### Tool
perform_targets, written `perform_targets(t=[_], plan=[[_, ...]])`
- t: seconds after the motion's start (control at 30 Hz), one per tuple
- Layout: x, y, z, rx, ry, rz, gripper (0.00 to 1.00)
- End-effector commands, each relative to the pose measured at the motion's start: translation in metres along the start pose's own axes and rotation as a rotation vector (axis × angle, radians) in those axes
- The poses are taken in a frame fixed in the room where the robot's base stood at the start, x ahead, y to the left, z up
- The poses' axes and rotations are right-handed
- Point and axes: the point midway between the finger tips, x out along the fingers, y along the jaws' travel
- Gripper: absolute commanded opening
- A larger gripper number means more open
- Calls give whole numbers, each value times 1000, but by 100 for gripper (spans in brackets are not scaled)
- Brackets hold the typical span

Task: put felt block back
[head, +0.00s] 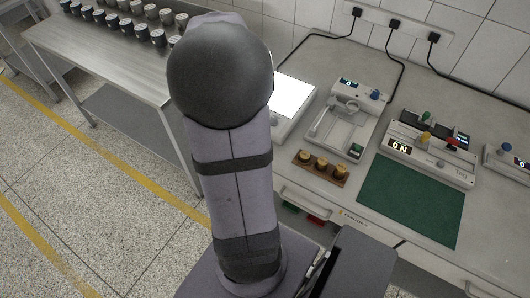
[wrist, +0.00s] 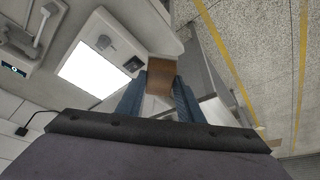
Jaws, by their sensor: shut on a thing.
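In the wrist view, my gripper (wrist: 160,92) has two blue fingers with a brown block (wrist: 161,74) between their tips, and it is shut on that block. I take this to be the felt block; its material cannot be made out. It is held near a lit white panel (wrist: 95,68), which lies to its left in this view. In the head view my arm stands upright in the left-middle and hides the gripper and the block.
In the head view the lit panel (head: 291,95) is partly behind my arm. A grey device (head: 340,122), a wooden rack with brass pieces (head: 320,168), a green mat (head: 411,199) and an "ON" device (head: 432,148) stand on the bench. A steel table (head: 100,52) carries several dark jars.

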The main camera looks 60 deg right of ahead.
Motion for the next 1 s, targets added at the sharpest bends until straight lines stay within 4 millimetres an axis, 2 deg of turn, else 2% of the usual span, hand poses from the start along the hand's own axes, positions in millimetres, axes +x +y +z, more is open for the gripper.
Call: perform_targets(t=[0.03, 0.1, 0.2, 0.33, 0.4, 0.63, 1.0], plan=[[0, 23, -1, 47, 3, 19, 3], [-4, 46, -1, 96, 3, 40, 3], [-10, 73, 1, 154, 2, 64, 3], [-21, 99, 6, 217, 3, 92, 3], [-29, 98, 12, 234, 2, 98, 3], [-28, 96, 37, 290, 0, 121, 3], [-21, 95, 44, 318, -3, 133, 3]])
